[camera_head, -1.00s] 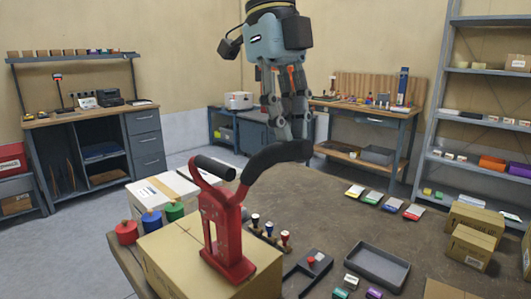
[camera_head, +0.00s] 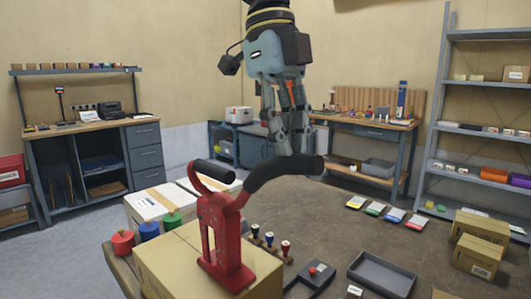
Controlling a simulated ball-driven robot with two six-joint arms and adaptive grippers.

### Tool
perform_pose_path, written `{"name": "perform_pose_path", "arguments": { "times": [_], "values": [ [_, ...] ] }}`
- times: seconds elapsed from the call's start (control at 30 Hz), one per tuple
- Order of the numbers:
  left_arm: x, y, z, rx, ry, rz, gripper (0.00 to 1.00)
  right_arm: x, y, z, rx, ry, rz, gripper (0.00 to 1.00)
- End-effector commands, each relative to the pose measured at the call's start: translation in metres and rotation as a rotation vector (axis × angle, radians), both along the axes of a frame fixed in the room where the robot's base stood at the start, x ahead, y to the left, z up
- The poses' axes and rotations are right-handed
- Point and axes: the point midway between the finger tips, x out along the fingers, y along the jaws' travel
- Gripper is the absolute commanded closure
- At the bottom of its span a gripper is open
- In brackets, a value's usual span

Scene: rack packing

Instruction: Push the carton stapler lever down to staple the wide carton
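The red carton stapler (camera_head: 222,245) stands upright on top of the wide brown carton (camera_head: 178,262) at the front left of the table. Its black-gripped lever (camera_head: 282,170) reaches up and to the right, and a second black handle (camera_head: 215,171) points left of it. My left gripper (camera_head: 290,150) hangs fingers-down from above, at the lever's black grip. Its fingertips are at or just behind the grip; contact cannot be told for sure. The fingers look close together, but whether they are shut is unclear. My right gripper is not in view.
A white box (camera_head: 140,205) and red, green and blue round pieces (camera_head: 148,226) are at the left. Stamps (camera_head: 269,239), a grey tray (camera_head: 382,274) and small cartons (camera_head: 478,257) are on the right.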

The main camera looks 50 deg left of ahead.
Motion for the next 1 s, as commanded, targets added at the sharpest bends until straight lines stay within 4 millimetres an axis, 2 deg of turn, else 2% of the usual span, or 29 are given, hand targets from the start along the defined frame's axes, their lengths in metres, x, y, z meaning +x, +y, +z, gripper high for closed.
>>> {"name": "perform_pose_path", "arguments": {
  "times": [0.07, 0.37, 1.0],
  "values": [
    [-0.001, 0.000, -0.004, 0.001, 0.003, -0.002, 1.00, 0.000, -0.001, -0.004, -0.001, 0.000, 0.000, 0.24],
    [-0.001, 0.000, -0.001, 0.001, 0.003, -0.001, 1.00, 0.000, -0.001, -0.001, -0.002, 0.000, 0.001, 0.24],
    [0.000, 0.000, 0.056, 0.001, -0.001, 0.000, 1.00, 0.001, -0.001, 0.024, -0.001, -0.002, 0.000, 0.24]
  ]
}}
